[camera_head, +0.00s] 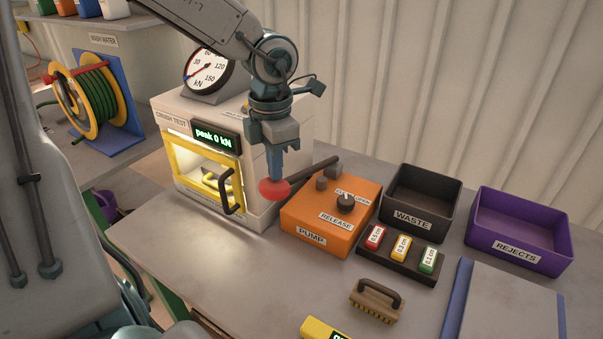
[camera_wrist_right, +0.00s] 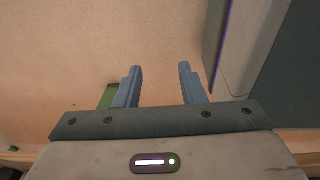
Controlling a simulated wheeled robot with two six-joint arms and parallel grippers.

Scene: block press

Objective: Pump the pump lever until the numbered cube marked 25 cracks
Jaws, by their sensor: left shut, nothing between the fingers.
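The orange pump (camera_head: 325,215) sits on the table, labelled PUMP and RELEASE. Its dark lever (camera_head: 314,168) slants down left to a red knob (camera_head: 273,190). My left gripper (camera_head: 275,178) is shut and empty, pointing down with its fingertips at the knob; I cannot tell whether they touch it. The crush-test press (camera_head: 282,141) stands left of the pump, its yellow-framed door (camera_head: 205,166) in front of a lit chamber. No cube marked 25 can be made out. The display (camera_head: 213,135) reads peak 0 kN. My right gripper (camera_wrist_right: 158,72) is open and empty in the wrist view.
A dial gauge (camera_head: 208,73) tops the press. Right of the pump are a WASTE bin (camera_head: 411,219), a purple REJECTS bin (camera_head: 513,251) and a rack (camera_head: 398,268) of coloured blocks. A brush (camera_head: 376,301) lies in front. The table before the press is clear.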

